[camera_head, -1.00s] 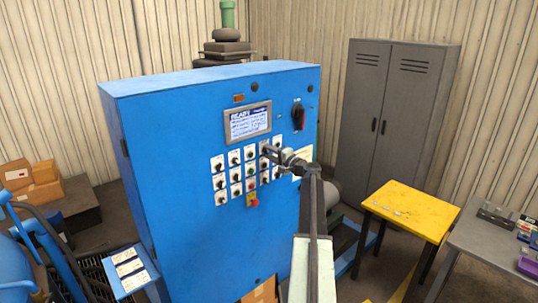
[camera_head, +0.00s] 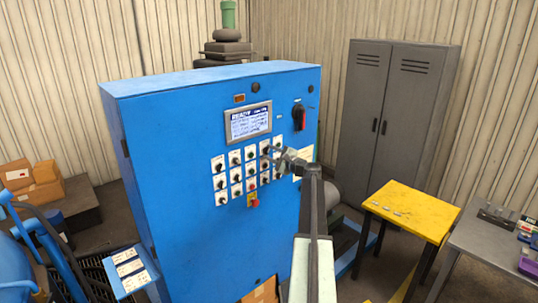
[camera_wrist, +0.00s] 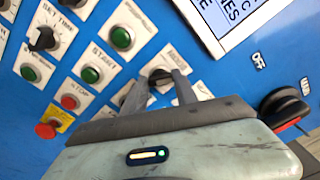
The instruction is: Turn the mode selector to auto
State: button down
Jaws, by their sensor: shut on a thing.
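The mode selector (camera_wrist: 160,75) is a black knob on a white plate with a partly readable "MODE" label. It sits on the front of the blue control cabinet (camera_head: 180,120). In the wrist view my gripper (camera_wrist: 159,85) has one finger on each side of the knob, shut on it. The fingers cover part of the plate, and I cannot read which position the knob points to. In the head view my gripper (camera_head: 271,151) is against the panel's upper right rows and hides the selector.
Green buttons (camera_wrist: 121,38) and a red stop button (camera_wrist: 69,102) lie close left of the gripper. A display (camera_head: 248,122) is above, and a black-and-red main switch (camera_head: 299,117) is to the right. A yellow table (camera_head: 410,208) stands right of the cabinet.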

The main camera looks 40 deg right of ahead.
jog(key=shift+d, duration=0.1)
dwell(0.3)
jog(key=c, duration=1)
grip_release()
jog(key=shift+o, duration=0.2)
jog(key=s, duration=0.7)
jog(key=shift+s+a, duration=0.35)
jog(key=shift+f, duration=0.1)
